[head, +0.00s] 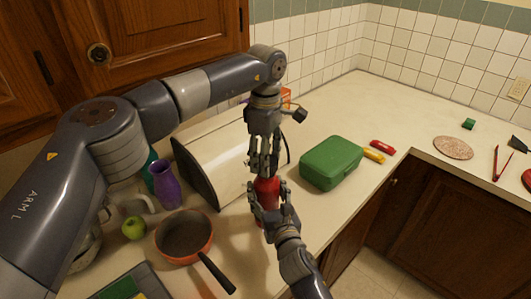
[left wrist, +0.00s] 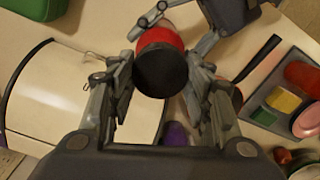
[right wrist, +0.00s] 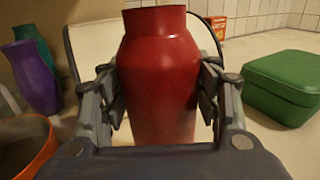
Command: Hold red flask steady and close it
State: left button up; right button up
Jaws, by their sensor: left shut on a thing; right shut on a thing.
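The red flask (head: 267,188) stands upright on the counter and fills the middle of the right wrist view (right wrist: 158,75). My right gripper (head: 268,204) is shut around its body from the front. My left gripper (head: 262,166) points straight down above the flask. It is shut on a round black lid (left wrist: 160,70), which sits over the flask in the left wrist view. The lid hides the flask's mouth there.
A cream bread box (head: 215,150) stands close behind the flask. A green case (head: 331,163) is to the right. An orange pan (head: 184,236), a purple vase (head: 165,185) and a green apple (head: 133,228) are to the left. The counter's front edge is near.

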dwell(0.4)
pick_arm(q)
jog(key=shift+f, duration=0.9)
jog(key=shift+f, duration=0.5)
pick_arm(e)
grip_shut()
pick_arm(q)
jog(key=m, duration=0.5)
jog(key=shift+m, duration=0.4)
jog(key=m, duration=0.5)
jog(key=shift+w+d, duration=0.1)
jog(key=m, duration=0.3)
jog(key=shift+m, duration=0.4)
jog(key=m, duration=0.4)
jog(key=shift+m, duration=0.4)
